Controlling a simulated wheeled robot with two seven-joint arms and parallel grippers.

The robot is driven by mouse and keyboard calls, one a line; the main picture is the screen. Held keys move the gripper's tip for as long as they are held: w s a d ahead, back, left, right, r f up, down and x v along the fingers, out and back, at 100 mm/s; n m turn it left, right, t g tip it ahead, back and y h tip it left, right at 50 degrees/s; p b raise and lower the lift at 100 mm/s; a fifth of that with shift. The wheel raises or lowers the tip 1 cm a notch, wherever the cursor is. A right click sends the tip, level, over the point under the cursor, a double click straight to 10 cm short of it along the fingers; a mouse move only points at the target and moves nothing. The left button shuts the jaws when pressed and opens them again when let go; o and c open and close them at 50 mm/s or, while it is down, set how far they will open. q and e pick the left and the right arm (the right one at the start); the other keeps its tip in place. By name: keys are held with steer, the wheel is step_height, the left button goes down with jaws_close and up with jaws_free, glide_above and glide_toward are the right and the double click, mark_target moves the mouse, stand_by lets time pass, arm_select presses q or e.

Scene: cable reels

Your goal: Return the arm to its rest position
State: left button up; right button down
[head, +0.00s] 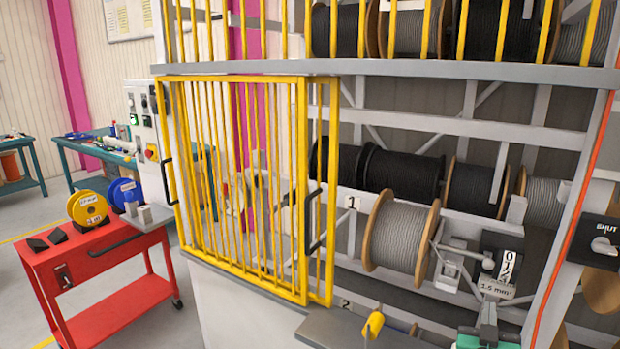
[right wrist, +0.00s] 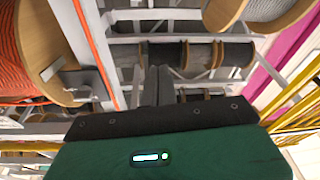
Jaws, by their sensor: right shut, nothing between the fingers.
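My right gripper (head: 488,312) shows at the lower right of the head view, with its green body at the bottom edge and its fingers pointing up. It is in front of the lower part of the reel rack, below the grey cable reel (head: 400,232). In the right wrist view, the two dark fingers (right wrist: 158,76) lie side by side, closed and with nothing between them. Reels on the rack show beyond them. My left gripper is not in view.
A yellow barred gate (head: 240,185) covers the rack's left part. Close by my gripper are a lever counter (head: 500,255) and a grey ledge with a yellow knob (head: 373,325). A switch box (head: 598,240) is at right. A red cart (head: 105,265) with small reels stands left.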

steer(key=s+a+f+n+g+y, duration=0.1)
steer(key=s+a+f+g+y, duration=0.1)
steer(key=s+f+g, duration=0.4)
steer(key=s+a+f+g+y, duration=0.1)
steer(key=s+a+f+y, duration=0.15)
steer(key=s+f, duration=0.6)
steer(key=s+a+f+n+g+y, duration=0.25)
steer(key=s+a+f+g, duration=0.2)
steer(key=s, duration=0.45)
steer(key=s+a+f+n+g+y, duration=0.2)
steer(key=s+a+f+g+y, duration=0.15)
steer(key=s+a, duration=0.4)
step_height(320, 180, down, 30)
steer(key=s+d, duration=0.2)
steer(key=s+d+f+g+h, duration=0.1)
steer(key=s+d+f, duration=0.2)
steer(key=s+f, duration=1.6)
steer(key=shift+s+d+f+g, duration=0.2)
steer(key=shift+f+g, duration=0.1)
steer(key=shift+f, duration=0.55)
